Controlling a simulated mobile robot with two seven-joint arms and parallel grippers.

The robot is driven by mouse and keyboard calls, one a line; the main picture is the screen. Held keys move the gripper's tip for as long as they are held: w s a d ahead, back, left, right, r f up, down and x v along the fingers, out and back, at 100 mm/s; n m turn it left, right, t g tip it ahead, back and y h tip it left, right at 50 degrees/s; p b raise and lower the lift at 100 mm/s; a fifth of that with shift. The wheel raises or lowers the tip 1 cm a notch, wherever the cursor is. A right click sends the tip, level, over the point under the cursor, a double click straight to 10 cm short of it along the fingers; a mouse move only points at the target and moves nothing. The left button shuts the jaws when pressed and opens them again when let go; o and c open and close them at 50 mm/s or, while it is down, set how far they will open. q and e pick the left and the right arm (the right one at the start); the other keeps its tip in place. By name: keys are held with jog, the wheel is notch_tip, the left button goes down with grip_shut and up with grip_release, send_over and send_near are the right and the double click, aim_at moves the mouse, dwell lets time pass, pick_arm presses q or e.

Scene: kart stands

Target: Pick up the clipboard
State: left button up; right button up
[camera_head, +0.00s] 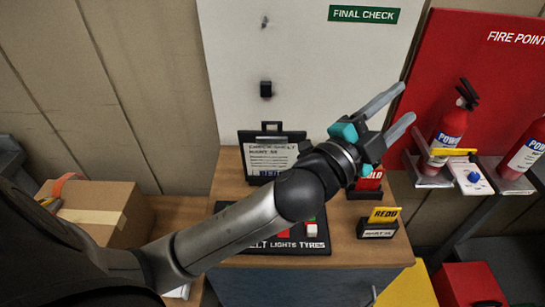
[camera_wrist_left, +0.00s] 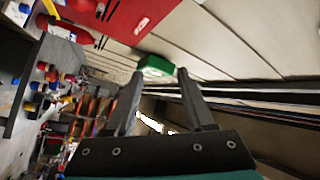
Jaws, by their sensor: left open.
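My right gripper is not in view.
A black panel (camera_head: 300,247) lies on the counter (camera_head: 345,250). A small black holder with a yellow card (camera_head: 384,215) stands at right, a red-topped one behind it. Fire extinguishers (camera_head: 451,130) stand on a shelf further right. A cardboard box (camera_head: 95,209) is at left.

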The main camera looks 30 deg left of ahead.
pick_arm(q)
jog(key=s+d+r+m+g+h, duration=0.4)
jog(key=d+m+g+h, duration=0.25)
jog(key=m, duration=0.55)
jog(key=s+d+r+m+g+h, duration=0.35)
jog(key=d+m+g+h, duration=0.35)
jog(key=m, duration=0.6)
jog(key=m+g+y, duration=0.4)
jog(key=m+y, duration=0.4)
jog(key=y, duration=1.4)
send_over(273, 147)
jog(key=shift+h, duration=0.25)
jog(key=f, duration=1.8)
jog(key=shift+s+d+f+p, duration=0.2)
jog(key=shift+s+f+p, duration=0.1)
jog(key=shift+p, duration=0.05)
jog(key=shift+w+a+f+p, duration=0.15)
jog(key=shift+f+p, duration=0.05)
jog(key=shift+f, duration=1.35)
jog(key=shift+w+a+f+p, duration=0.1)
jog(key=shift+a+f+p, duration=0.1)
jog(key=shift+f, duration=1.35)
jog(key=shift+d, duration=0.1)
